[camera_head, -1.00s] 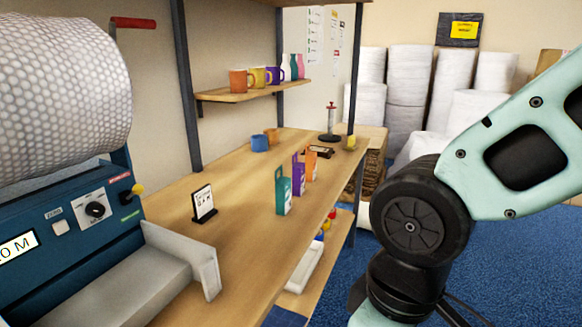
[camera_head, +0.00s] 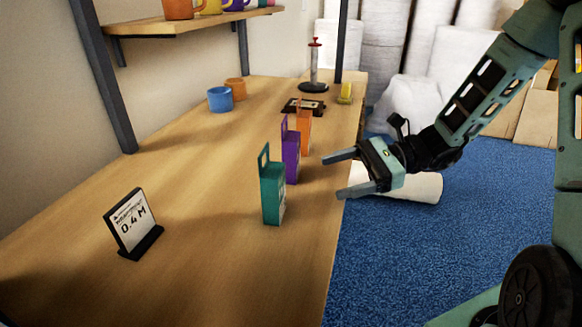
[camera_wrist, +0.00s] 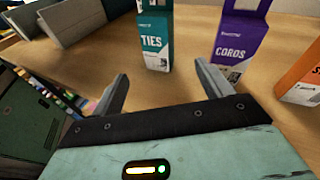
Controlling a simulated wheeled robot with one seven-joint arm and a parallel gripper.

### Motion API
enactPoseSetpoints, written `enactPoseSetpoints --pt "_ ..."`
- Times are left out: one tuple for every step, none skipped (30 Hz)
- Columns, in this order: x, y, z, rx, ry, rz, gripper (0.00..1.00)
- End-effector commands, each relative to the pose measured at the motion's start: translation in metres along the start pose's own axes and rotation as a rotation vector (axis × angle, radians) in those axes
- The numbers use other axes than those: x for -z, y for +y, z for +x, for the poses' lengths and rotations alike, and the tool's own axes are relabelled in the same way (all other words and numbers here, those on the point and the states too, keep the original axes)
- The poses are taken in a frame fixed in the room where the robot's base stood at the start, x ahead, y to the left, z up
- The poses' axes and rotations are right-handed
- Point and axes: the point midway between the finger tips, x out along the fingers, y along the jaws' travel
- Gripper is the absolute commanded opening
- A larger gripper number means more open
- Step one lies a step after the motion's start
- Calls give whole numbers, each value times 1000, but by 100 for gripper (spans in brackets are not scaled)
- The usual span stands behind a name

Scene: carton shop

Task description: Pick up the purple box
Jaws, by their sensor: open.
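The purple box (camera_head: 290,156) stands upright on the wooden table between a teal box (camera_head: 272,195) in front and an orange box (camera_head: 304,132) behind. It also shows in the wrist view (camera_wrist: 238,47), with a "CORDS" label and its top cut off by the frame. My gripper (camera_head: 341,174) is open and empty at the table's right edge, to the right of the boxes and apart from them. In the wrist view the fingers (camera_wrist: 163,87) point toward the table, with the teal "TIES" box (camera_wrist: 156,42) ahead and the purple box ahead to the right.
The orange box (camera_wrist: 302,80) is at the right of the wrist view. A black sign (camera_head: 132,226) stands at the table's front left. Blue (camera_head: 220,99) and orange (camera_head: 237,89) mugs stand farther back. Blue carpet (camera_head: 440,240) lies right of the table.

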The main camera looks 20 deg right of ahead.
Motion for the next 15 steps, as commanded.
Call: enactPoseSetpoints --pt "14 -14 -17 93 -42 51 78" --pt "18 -21 -26 141 -63 75 78" --pt "23 -29 -38 197 -91 103 78" --pt "26 -34 -45 234 -109 122 78" --pt "29 -39 -53 266 -124 136 78" --pt "32 -43 -60 301 -142 151 78" --pt "34 -46 -65 322 -153 160 78" --pt "35 -48 -69 338 -160 167 78" --pt "36 -51 -71 354 -168 173 78" --pt "36 -53 -72 362 -173 176 78" --pt "36 -54 -70 366 -176 178 78" --pt "35 -56 -66 368 -178 180 78" --pt "34 -58 -62 368 -179 180 78" --pt "33 -60 -57 366 -179 180 78" --pt "32 -62 -49 365 -178 180 78"
